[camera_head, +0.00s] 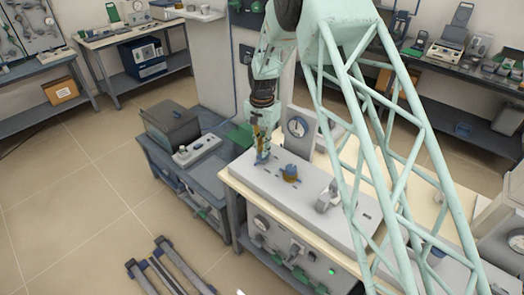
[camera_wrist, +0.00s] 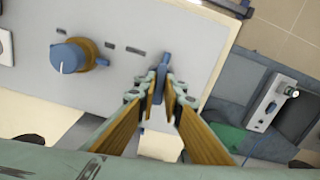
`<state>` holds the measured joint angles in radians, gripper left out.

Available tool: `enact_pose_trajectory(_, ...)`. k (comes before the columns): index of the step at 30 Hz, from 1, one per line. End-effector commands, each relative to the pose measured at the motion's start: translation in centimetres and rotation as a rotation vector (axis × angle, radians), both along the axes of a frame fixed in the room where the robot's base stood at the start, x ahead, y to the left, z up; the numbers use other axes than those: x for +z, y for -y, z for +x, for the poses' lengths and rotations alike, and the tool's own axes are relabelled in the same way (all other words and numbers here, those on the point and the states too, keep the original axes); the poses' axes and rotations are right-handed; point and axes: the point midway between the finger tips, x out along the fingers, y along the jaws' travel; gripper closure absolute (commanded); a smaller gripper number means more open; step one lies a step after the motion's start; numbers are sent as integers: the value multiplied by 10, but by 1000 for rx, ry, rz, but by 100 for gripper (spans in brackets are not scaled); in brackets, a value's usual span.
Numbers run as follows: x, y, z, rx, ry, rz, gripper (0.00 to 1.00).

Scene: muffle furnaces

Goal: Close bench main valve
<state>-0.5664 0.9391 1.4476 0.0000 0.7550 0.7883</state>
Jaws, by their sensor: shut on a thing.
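A grey-white bench panel (camera_head: 305,192) lies flat on the bench and also fills the left of the wrist view (camera_wrist: 110,28). My gripper (camera_head: 262,148) points down at its far left part. In the wrist view my gripper (camera_wrist: 163,84) is shut on a slim blue valve handle (camera_wrist: 165,60), whose end shows beyond the fingertips. The fingers hide the handle's base. A second valve, a round blue knob on a brass-coloured body (camera_wrist: 70,56), stands apart to the left in the wrist view. In the head view this second valve (camera_head: 290,172) is right of my gripper.
A pale fitting (camera_head: 328,197) rises from the panel farther right. A lower blue-grey table (camera_head: 172,162) with a dark box (camera_head: 172,122) stands to the left. The floor at left is mostly clear.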

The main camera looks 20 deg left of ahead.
Motion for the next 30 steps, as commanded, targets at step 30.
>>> enact_pose_trajectory(30, 0, 3, 1, 785, 0, 0, 100)
